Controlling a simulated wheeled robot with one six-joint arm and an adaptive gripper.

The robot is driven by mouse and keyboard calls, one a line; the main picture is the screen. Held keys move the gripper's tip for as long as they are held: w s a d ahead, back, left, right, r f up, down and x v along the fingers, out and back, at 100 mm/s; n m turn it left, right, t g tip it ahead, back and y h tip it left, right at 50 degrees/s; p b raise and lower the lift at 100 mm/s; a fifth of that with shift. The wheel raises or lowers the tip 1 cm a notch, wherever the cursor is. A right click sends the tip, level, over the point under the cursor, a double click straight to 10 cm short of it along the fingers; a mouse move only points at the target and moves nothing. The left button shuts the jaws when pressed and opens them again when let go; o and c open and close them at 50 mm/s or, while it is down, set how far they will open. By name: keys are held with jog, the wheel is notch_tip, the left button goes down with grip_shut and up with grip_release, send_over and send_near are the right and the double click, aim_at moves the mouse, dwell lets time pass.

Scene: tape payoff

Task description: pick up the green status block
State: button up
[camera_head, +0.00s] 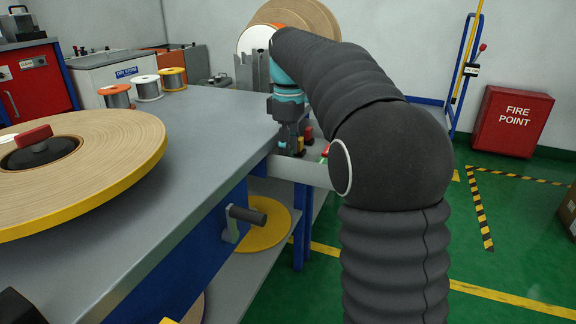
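My gripper (290,140) points down at the far right end of the grey bench, beside a pale ledge or tray (300,170). Its fingertips are small and dark here, and I cannot tell whether they are open or shut. A small red piece (309,134) is close beside the gripper. I cannot tell whether the gripper touches either one.
A large tape reel (110,150) with a yellow rim lies on the bench (215,125) at left. A crank handle (248,216) sticks out from the bench side. Wire spools (147,88) stand behind. A red fire point box (512,120) is at right. Green floor is open there.

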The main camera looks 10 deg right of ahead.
jog(key=shift+f, duration=0.65)
grip_shut()
jog(key=shift+r, duration=0.15)
